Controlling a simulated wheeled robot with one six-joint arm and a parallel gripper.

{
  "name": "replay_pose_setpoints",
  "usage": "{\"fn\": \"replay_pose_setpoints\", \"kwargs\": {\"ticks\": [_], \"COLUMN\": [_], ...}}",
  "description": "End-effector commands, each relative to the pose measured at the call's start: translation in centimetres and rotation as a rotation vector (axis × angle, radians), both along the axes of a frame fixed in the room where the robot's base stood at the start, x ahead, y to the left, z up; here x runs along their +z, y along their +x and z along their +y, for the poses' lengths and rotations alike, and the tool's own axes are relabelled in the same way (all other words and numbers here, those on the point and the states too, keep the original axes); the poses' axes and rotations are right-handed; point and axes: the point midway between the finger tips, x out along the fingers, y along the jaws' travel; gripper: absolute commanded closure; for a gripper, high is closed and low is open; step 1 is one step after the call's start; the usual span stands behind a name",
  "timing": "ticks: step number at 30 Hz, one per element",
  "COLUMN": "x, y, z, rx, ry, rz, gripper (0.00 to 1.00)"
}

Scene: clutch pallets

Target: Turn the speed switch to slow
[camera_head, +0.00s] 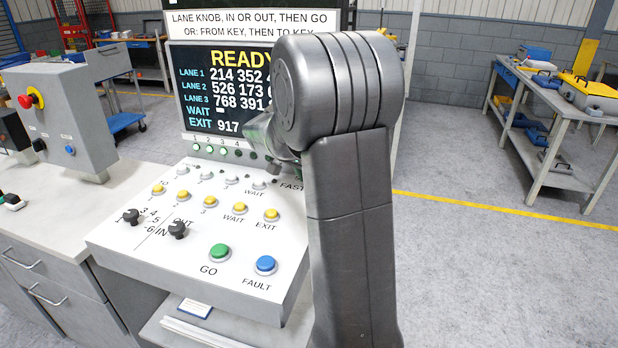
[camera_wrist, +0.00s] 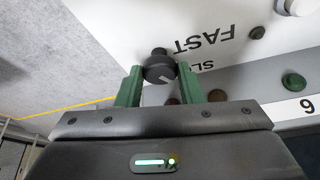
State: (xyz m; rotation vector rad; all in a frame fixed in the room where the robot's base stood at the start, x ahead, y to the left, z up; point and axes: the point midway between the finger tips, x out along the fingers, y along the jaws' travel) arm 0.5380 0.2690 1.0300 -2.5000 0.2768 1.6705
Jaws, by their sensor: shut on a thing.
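The speed switch (camera_wrist: 159,66) is a dark round knob on the white console panel in the wrist view. The word FAST is printed beside it, and the start of another label, "SL", shows partly hidden by my gripper. My gripper (camera_wrist: 161,77) has its two green fingers on either side of the knob, shut on it. A pale line shows on the knob, but I cannot tell which label it points to.
The console (camera_head: 140,235) has yellow buttons (camera_head: 183,195), a green GO button (camera_head: 220,252), a blue FAULT button (camera_head: 266,264) and two other dark knobs (camera_head: 178,230). The screen (camera_head: 195,90) behind reads READY. A box with a red stop button (camera_head: 32,98) stands left.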

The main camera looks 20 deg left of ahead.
Motion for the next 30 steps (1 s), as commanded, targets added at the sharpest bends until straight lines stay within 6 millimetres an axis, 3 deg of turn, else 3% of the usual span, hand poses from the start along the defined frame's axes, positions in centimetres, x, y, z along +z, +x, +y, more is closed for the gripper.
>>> {"fn": "replay_pose_setpoints", "kwargs": {"ticks": [7,8,11,22,30], "x": [0.1,0.1,0.1,0.7,5.5], "y": [0.0,0.0,0.0,-0.2,-2.2], "z": [0.0,0.0,0.0,0.1,0.6], "rx": [-0.001,-0.001,0.000,0.001,0.003], "ry": [0.001,0.001,0.001,0.002,0.006], "rz": [0.000,0.000,0.000,-0.001,-0.004], "gripper": [0.89,0.62,0.45,0.45,0.45]}}
